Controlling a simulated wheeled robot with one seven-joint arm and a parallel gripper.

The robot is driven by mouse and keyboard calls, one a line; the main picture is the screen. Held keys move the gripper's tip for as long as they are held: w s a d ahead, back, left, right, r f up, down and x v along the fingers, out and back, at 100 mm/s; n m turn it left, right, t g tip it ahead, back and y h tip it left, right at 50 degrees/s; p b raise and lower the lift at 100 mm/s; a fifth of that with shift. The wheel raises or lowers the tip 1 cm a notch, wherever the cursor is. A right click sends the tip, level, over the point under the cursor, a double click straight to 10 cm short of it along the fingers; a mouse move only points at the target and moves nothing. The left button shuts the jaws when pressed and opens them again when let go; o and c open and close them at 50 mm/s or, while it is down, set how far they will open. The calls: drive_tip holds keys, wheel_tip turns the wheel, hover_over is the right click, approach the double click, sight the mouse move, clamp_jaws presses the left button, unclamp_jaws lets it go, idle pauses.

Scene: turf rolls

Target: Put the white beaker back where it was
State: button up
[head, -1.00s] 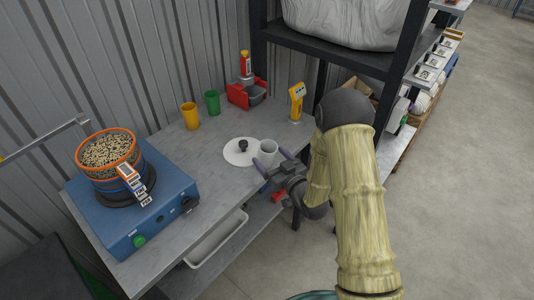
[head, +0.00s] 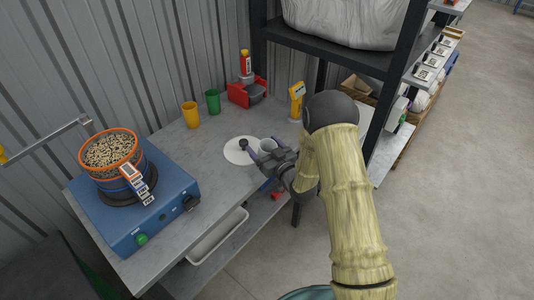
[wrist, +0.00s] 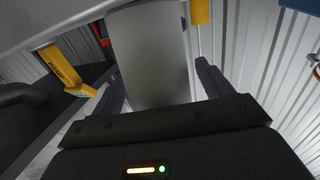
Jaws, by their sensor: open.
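The white beaker (head: 268,143) stands upright on the grey workbench, at the right edge of a white round disc with a black knob (head: 235,153). My gripper (head: 264,152) is open at the beaker's near side, and its fingers partly hide the beaker's lower part in the head view. In the wrist view the beaker (wrist: 147,55) fills the middle, between the two open fingers (wrist: 158,85). A gap shows beside each finger, wider on the right. The beaker's base is hidden in both views.
A yellow cup (head: 191,115), a green cup (head: 213,101), a red bin (head: 246,93) and a yellow handheld device (head: 296,100) stand along the bench's back. A blue machine (head: 130,209) with an orange-rimmed sieve of grains takes up the left. Bare bench (head: 215,178) lies between.

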idle(0.3)
drive_tip(key=c, duration=1.2)
drive_tip(key=shift+r, duration=0.1)
wheel_tip(320, 180, up, 10)
drive_tip(key=shift+f+b, duration=0.1)
drive_tip(key=shift+b, duration=0.35)
